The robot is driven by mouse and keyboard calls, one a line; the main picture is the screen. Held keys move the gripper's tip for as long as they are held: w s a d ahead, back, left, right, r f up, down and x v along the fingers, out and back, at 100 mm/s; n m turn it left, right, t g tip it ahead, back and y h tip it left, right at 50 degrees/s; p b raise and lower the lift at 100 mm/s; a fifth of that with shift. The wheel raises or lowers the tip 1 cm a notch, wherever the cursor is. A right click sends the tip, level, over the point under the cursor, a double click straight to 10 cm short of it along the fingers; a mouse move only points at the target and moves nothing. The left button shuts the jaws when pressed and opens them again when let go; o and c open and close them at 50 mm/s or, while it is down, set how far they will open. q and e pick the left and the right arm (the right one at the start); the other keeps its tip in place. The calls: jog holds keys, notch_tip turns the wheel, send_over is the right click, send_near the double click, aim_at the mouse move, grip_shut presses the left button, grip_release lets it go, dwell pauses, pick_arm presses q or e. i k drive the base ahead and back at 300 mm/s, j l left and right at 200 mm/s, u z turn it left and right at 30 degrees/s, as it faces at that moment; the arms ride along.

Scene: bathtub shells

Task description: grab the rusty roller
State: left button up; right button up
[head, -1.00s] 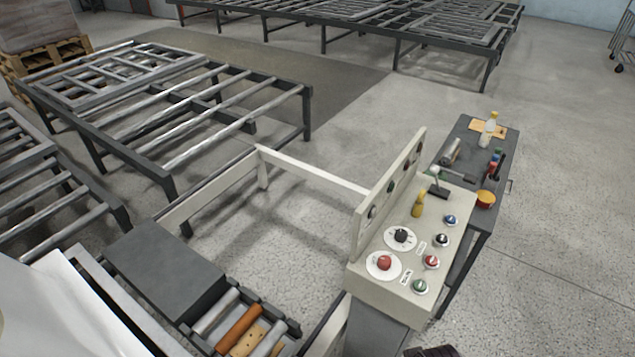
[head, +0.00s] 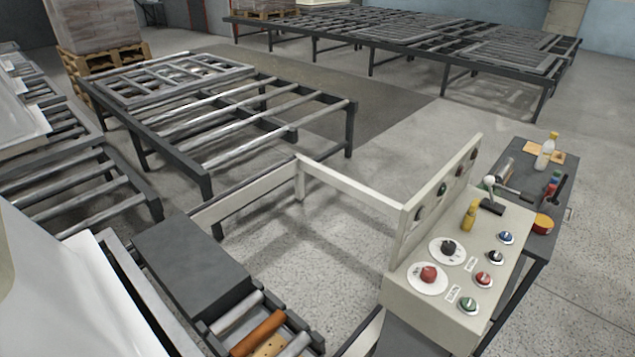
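The rusty roller (head: 257,333) is an orange-brown cylinder near the bottom edge of the head view. It lies in a dark roller frame between a grey metal roller (head: 237,312) and a tan, spotted piece (head: 270,347) that is cut off by the bottom edge. Another grey roller (head: 295,345) lies to the right of the tan piece. Neither of my grippers shows in the view.
A dark box (head: 192,268) sits just behind the rollers. A beige control panel (head: 455,265) with knobs and buttons stands to the right. Behind it is a side table (head: 528,190) with bottles and tools. A white tub shell (head: 60,285) fills the lower left.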

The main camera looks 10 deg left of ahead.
aim_at(249, 344)
jog(key=u, duration=0.8)
jog(key=k+j+u, duration=0.2)
jog(key=k, duration=0.2)
jog(key=k+u, duration=0.15)
jog(key=k, duration=0.2)
